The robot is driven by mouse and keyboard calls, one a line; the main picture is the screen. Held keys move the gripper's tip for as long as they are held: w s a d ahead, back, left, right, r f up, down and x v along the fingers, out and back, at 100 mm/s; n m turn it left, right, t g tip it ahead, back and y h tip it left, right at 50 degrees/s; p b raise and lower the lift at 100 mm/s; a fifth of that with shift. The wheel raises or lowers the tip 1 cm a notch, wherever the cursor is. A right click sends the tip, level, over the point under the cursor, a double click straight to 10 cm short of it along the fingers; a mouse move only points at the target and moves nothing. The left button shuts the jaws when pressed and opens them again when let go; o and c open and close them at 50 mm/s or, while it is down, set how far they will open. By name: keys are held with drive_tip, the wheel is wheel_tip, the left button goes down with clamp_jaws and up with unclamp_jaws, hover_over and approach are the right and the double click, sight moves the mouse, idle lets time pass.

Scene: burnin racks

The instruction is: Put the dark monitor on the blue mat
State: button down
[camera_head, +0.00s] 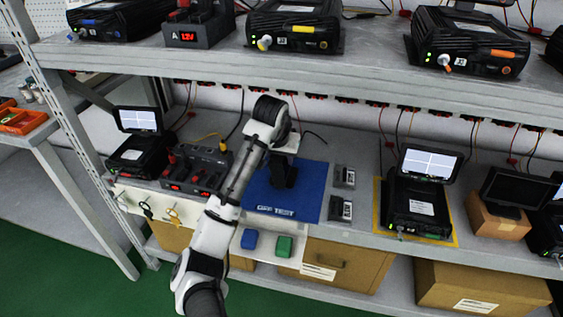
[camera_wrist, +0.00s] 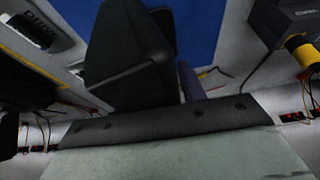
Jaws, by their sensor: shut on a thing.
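My gripper (camera_head: 284,157) reaches down over the blue mat (camera_head: 310,195) on the middle shelf and is shut on the dark monitor (camera_head: 283,177). The monitor is a black shape seen at a narrow angle, partly hidden by my wrist. In the wrist view a large black slab (camera_wrist: 125,55) stands in front of the blue mat (camera_wrist: 200,30). I cannot tell whether the monitor touches the mat. The mat carries white lettering near its front edge.
A black unit with a lit screen (camera_head: 430,163) stands right of the mat. Another dark-screened monitor (camera_head: 515,190) is at a cardboard box (camera_head: 497,222). A black dock (camera_head: 195,170) stands left. The upper shelf (camera_head: 370,77) overhangs the arm. Two small labelled modules (camera_head: 341,208) lie beside the mat.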

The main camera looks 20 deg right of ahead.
drive_tip(key=shift+w+d+r, duration=0.1)
drive_tip(key=shift+w+d, duration=0.35)
drive_tip(key=shift+w, duration=0.25)
drive_tip(key=shift+f, duration=1.8)
drive_tip(key=shift+s+f, duration=0.1)
drive_tip(key=c, duration=0.8)
unclamp_jaws()
drive_tip(key=shift+c, duration=0.2)
drive_tip(key=v, duration=0.7)
drive_tip(key=shift+a+r, duration=0.1)
drive_tip(key=shift+r, duration=0.25)
